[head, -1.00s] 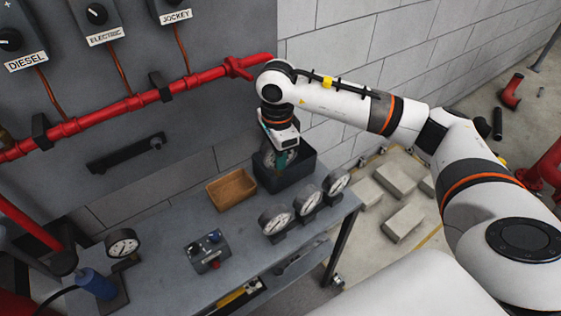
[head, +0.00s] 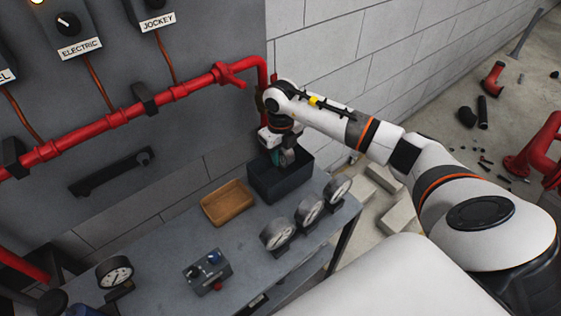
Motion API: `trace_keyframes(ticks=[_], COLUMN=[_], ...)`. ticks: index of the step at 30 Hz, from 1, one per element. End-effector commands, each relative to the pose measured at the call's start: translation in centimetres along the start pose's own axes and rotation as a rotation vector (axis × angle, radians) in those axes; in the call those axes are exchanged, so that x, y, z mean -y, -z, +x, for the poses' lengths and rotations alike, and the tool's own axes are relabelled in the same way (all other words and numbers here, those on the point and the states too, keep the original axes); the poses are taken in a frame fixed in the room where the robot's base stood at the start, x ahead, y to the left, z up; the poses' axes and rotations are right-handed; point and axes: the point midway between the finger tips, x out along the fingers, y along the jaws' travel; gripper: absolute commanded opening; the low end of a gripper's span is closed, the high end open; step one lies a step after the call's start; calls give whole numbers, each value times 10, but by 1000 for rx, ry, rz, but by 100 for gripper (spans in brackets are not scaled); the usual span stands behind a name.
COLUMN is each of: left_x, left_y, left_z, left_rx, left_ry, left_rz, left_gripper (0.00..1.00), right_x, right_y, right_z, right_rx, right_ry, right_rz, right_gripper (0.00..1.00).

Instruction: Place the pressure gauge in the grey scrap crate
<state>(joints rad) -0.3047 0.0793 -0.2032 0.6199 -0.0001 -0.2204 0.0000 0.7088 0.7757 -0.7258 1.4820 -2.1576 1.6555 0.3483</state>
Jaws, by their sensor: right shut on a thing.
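The grey scrap crate (head: 281,186) is a dark, open box at the back right of the workbench, by the block wall. My right gripper (head: 280,158) is over the crate's opening, its fingers pointing down. It is shut on a pressure gauge (head: 289,156), a small round body partly hidden by the gripper. The gauge appears at or just above the level of the crate's rim; I cannot tell whether it touches the crate. The crate's floor is hidden. My left gripper is out of view.
A wooden tray (head: 228,203) stands left of the crate. Several gauges on stands (head: 308,212) line the bench's right edge. A small control box (head: 207,270) and another gauge (head: 114,271) are in front. A red pipe (head: 130,112) runs along the panel behind.

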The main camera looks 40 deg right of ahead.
Motion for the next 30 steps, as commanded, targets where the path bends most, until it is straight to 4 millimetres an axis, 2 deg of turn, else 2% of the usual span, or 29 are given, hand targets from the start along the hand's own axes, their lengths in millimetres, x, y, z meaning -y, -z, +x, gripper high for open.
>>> trace_keyframes(ticks=[9,19,20,23,24,30], left_x=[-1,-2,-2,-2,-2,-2], left_y=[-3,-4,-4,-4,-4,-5], left_z=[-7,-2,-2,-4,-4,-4], left_rx=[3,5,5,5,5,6], left_ry=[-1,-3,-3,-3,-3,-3], left_rz=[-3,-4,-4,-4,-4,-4], left_gripper=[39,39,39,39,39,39], right_x=[1,0,0,0,0,0], right_y=[0,0,0,0,0,0], right_z=[36,41,41,40,40,40], right_rx=[1,-1,0,0,0,0], right_ry=[1,-1,-1,-1,-1,-1], right_rz=[-3,-3,-3,-3,-3,-3], right_gripper=[0,0,29,45,49,49])
